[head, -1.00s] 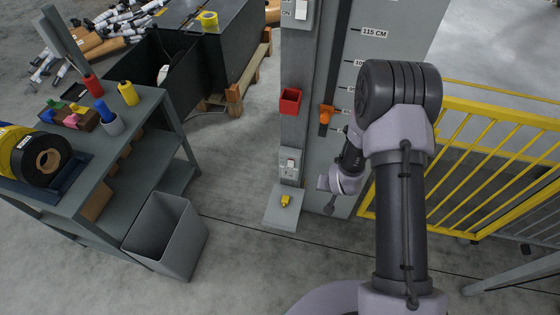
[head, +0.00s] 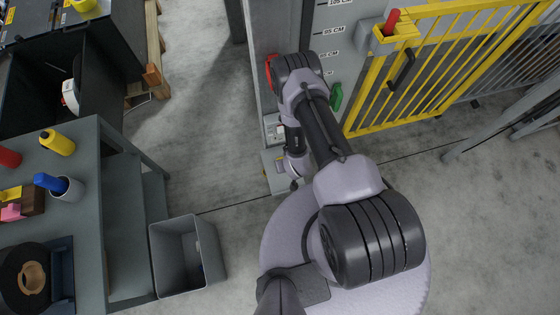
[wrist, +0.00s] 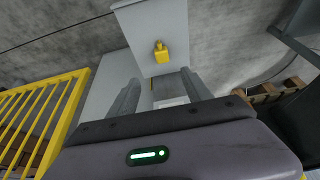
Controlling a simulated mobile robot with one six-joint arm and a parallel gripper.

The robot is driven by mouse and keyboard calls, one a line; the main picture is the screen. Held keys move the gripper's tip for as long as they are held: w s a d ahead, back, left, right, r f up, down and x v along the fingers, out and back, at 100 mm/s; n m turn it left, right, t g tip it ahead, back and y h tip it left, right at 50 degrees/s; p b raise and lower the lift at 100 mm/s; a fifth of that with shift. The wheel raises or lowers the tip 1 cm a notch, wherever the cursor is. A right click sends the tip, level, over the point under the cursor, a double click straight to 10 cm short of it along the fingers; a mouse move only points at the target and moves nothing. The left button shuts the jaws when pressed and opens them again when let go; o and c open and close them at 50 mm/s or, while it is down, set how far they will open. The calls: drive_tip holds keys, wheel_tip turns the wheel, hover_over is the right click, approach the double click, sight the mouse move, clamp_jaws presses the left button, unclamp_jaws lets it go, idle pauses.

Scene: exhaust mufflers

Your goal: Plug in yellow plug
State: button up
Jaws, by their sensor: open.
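The yellow plug (wrist: 159,52) lies on the light grey foot plate (wrist: 150,20) in the wrist view, beyond my fingertips. My gripper (wrist: 160,92) is open, its two grey fingers apart with nothing held between them. The plug appears ahead of the gap between the fingers, not touching them. In the head view my gripper is low beside the foot plate (head: 271,180), and my arm hides its fingers and most of the plug's area. A socket box (head: 273,128) is on the lower part of the grey column, partly covered by my arm.
A yellow gate (head: 425,70) stands right of the column, with a red object (head: 391,20) in its holder. A grey bin (head: 188,255) and a workbench (head: 85,225) are at left. Open floor lies between bench and column.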

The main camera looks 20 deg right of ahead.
drive_tip(key=b+x, duration=0.5)
drive_tip(key=x, duration=0.6)
drive_tip(key=shift+a+f, duration=0.1)
drive_tip(key=shift+f, duration=0.1)
drive_tip(key=b+x, duration=0.4)
drive_tip(key=x, duration=0.1)
drive_tip(key=shift+a+f, duration=0.15)
drive_tip(key=shift+f, duration=0.05)
drive_tip(key=shift+r, duration=0.1)
drive_tip(key=shift+c, duration=0.5)
clamp_jaws()
wheel_tip(320, 180, up, 10)
drive_tip(key=p, duration=0.5)
